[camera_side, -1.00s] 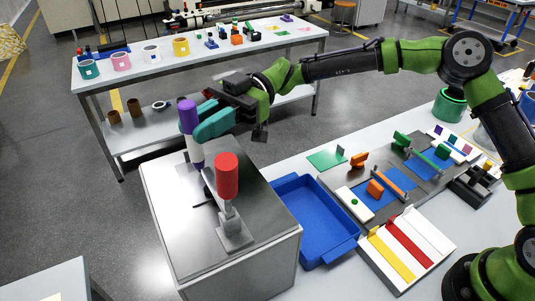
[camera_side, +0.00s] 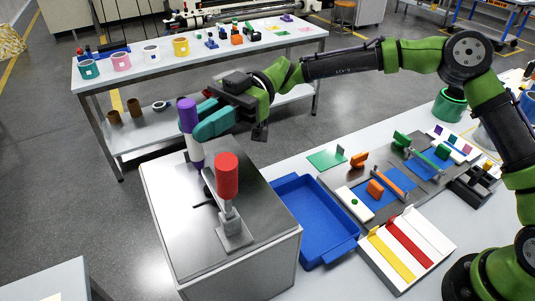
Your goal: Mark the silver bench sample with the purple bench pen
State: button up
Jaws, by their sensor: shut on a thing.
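The purple bench pen (camera_side: 187,114) has a purple upper part, a white body and a purple lower end. It stands nearly upright in my gripper (camera_side: 201,128), whose teal fingers are shut on its upper part. Its lower end is beside a silver bar (camera_side: 208,181) on the metal-topped cabinet; I cannot tell whether they touch. The bar runs to a silver stand (camera_side: 234,232) with a red cylinder (camera_side: 227,176) upright on it. I cannot tell which silver piece is the bench sample. The red cylinder hides part of the bar.
A dark thin thing (camera_side: 204,204) lies by the bar on the cabinet top (camera_side: 185,235). An empty blue tray (camera_side: 315,225) stands close on the right. Further right are a rack with coloured strips (camera_side: 405,245) and several small fixtures. The cabinet's front left top is clear.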

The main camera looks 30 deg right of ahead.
notch_tip(320, 180, up, 6)
jog(key=shift+r, duration=0.15)
dwell(0.5)
dwell(0.4)
